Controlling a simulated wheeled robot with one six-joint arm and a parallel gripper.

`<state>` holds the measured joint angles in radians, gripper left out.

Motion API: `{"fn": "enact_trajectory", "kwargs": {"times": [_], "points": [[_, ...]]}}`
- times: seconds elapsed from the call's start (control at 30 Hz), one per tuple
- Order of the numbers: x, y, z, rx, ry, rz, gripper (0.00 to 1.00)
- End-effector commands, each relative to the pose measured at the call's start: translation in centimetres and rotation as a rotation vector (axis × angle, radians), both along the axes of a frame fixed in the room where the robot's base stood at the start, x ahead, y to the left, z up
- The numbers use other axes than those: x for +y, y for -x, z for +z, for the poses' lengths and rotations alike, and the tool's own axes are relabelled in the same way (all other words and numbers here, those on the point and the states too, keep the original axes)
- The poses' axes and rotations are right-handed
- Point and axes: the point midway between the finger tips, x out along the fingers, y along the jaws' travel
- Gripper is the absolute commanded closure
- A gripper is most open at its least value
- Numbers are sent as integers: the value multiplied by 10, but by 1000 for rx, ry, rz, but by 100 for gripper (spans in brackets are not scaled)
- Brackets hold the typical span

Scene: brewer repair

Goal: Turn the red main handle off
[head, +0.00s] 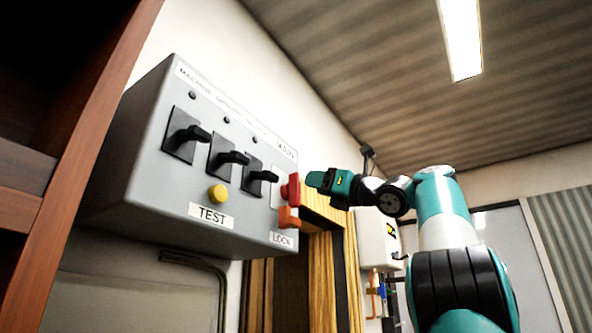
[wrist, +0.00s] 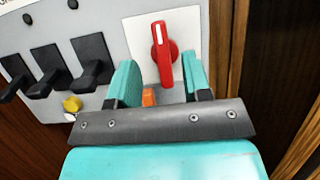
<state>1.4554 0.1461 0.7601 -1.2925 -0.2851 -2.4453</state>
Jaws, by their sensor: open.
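The red main handle (wrist: 164,55) is a rotary handle with a white mark, mounted on a white plate at the right end of the grey switch panel (head: 140,150). In the wrist view it stands nearly upright, tilted slightly. In the head view the red handle (head: 290,187) shows edge-on at the panel's right side. My gripper (wrist: 165,80) is open, its two teal fingers apart. In the wrist view the lower part of the handle appears between the fingers; I cannot tell whether they touch it. In the head view my gripper (head: 312,180) is just right of the handle.
Three black levers (head: 232,158) sit left of the handle, with a yellow button (head: 218,194) above the TEST label. An orange lock piece (head: 289,217) sits just below the handle. A wooden door frame (head: 322,262) is close on the right, and a brown shelf (head: 70,160) at the left.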

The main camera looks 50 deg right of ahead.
Motion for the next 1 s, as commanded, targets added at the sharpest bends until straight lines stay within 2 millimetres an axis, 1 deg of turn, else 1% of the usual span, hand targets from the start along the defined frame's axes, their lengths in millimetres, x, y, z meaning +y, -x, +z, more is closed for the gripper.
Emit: {"fn": "enact_trajectory", "kwargs": {"times": [0.03, 0.1, 0.2, 0.33, 0.5, 0.77, 0.87, 0.9, 0.97, 1.0], "points": [[3, -11, 11, 1, -3, 9, 55], [4, -25, 17, 1, -3, 8, 55], [5, -41, 22, 2, -3, 7, 55], [5, -57, 27, 1, -3, 3, 55], [6, -66, 28, 1, -1, 0, 55], [5, -67, 27, 1, -1, -2, 55], [5, -67, 27, 1, -1, -1, 76], [5, -67, 27, 1, -1, -1, 85], [5, -67, 27, 2, -1, -1, 99], [5, -67, 27, 2, -1, -1, 100]]}}
